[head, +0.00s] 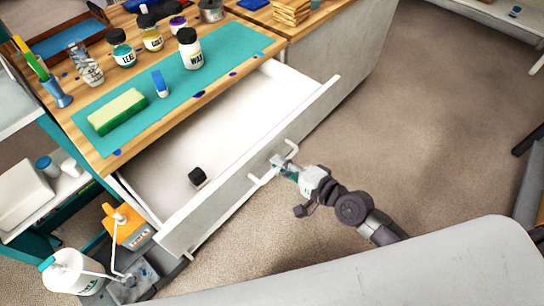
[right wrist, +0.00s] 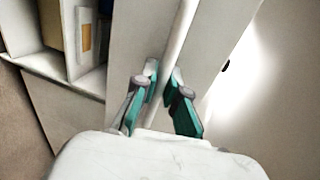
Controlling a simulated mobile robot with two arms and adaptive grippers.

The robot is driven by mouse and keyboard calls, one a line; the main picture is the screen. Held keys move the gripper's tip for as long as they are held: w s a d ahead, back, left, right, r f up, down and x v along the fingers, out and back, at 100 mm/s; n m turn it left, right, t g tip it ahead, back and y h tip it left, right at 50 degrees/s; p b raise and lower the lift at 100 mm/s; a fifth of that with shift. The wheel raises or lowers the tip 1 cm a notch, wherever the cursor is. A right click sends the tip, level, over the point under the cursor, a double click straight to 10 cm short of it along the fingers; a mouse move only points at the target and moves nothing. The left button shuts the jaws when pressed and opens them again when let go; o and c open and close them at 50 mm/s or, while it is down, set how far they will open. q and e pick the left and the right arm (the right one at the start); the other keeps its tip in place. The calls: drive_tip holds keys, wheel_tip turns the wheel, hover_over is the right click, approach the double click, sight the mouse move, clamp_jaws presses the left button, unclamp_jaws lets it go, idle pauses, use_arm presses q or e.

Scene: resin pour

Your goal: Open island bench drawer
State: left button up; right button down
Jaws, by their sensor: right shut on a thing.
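The island bench drawer (head: 155,185) is pulled well out from under the wooden bench top, and its white interior shows. A small black-capped object (head: 197,177) lies inside it. The white bar handle (head: 257,180) is on the drawer's front panel. My right gripper (head: 283,168) is at this handle, its fingers closed on the bar. In the right wrist view the teal fingertips (right wrist: 166,92) sit on either side of the handle bar (right wrist: 180,35). My left gripper is not in view.
The bench top holds a teal mat (head: 225,50) with a green-yellow sponge (head: 117,111), a white WAX bottle (head: 190,52) and several other bottles. A white jug (head: 68,272) and an orange device (head: 122,226) stand at lower left. Carpet right of the drawer is clear.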

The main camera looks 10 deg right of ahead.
drive_tip(key=shift+s+d, duration=0.15)
drive_tip(key=c, duration=1.2)
unclamp_jaws()
drive_tip(key=v, duration=1.2)
